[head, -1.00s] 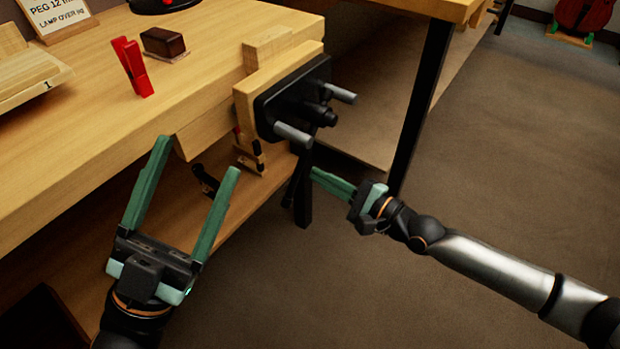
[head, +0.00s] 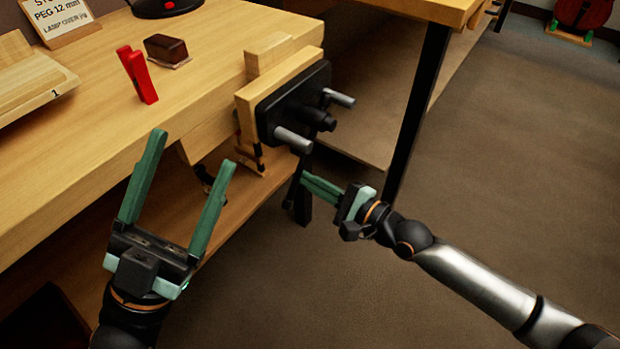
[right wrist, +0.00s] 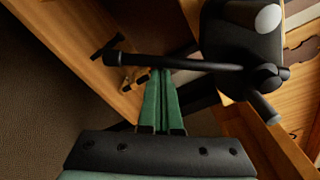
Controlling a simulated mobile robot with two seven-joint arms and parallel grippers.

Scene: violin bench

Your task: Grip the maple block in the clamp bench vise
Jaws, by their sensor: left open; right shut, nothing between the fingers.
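The vise (head: 287,108) is on the bench's front edge, with a black plate, a pale wooden outer jaw and two grey rods. A pale block, apparently the maple block (head: 266,58), stands up behind the outer jaw. Its lower part is hidden, so I cannot tell whether it is clamped. The vise's black handle bar (head: 294,183) hangs below the plate and crosses the right wrist view (right wrist: 185,63). My right gripper (head: 304,179) is shut and empty, its fingertips close beside the bar; contact is unclear. My left gripper (head: 194,150) is open and empty before the bench edge.
A red clip-like object (head: 138,76) and a dark brown block (head: 165,49) are on the bench top (head: 85,150). A sign (head: 58,17) stands at the back left. A lower shelf (head: 235,215) runs under the bench. Open floor lies right of the vise.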

